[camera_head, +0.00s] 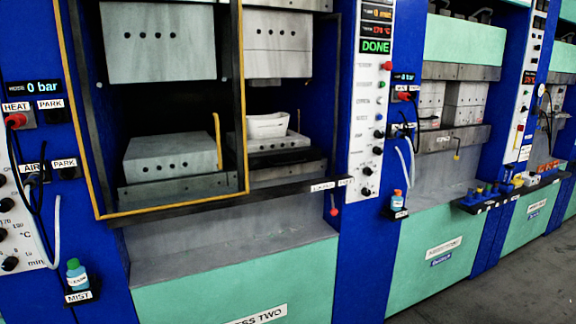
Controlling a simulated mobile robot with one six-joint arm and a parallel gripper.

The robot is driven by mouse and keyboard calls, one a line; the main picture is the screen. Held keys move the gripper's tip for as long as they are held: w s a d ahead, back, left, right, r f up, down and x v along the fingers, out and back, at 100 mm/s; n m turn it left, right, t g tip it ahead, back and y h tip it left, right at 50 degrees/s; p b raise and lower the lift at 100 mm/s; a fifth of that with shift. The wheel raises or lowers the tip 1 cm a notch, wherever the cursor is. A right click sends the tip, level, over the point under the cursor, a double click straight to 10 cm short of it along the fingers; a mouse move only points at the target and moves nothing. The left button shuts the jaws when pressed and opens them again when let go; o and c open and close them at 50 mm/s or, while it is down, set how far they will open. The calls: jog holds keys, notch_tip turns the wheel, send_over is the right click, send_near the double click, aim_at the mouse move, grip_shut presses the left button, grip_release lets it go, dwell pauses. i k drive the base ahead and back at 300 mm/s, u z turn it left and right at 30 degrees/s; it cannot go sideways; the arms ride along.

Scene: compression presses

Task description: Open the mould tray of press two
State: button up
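Press two (250,225) fills the left of the view, with "...ESS TWO" on its green lower panel. In its open bay, a grey lower block (168,155) with dark holes lies on a dark plate. To its right is a second lower block (278,143) with a white tray-like piece (267,125) on top. I cannot tell which part is the mould tray. A short upright yellow bar (218,140) stands between the blocks. Upper blocks (158,42) hang well above. My gripper is not in view.
A yellow-edged guard frame (170,208) spans the bay's left part. A display reads DONE (376,46); a gauge reads 0 bar (43,87). A spray bottle (76,272) stands on a MIST shelf. More presses (450,110) stand right; grey floor (510,290) is clear.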

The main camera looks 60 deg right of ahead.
aim_at(293, 149)
jog(key=u, duration=0.1)
jog(key=k, duration=1.5)
jog(key=z, duration=0.45)
jog(key=i, duration=1.2)
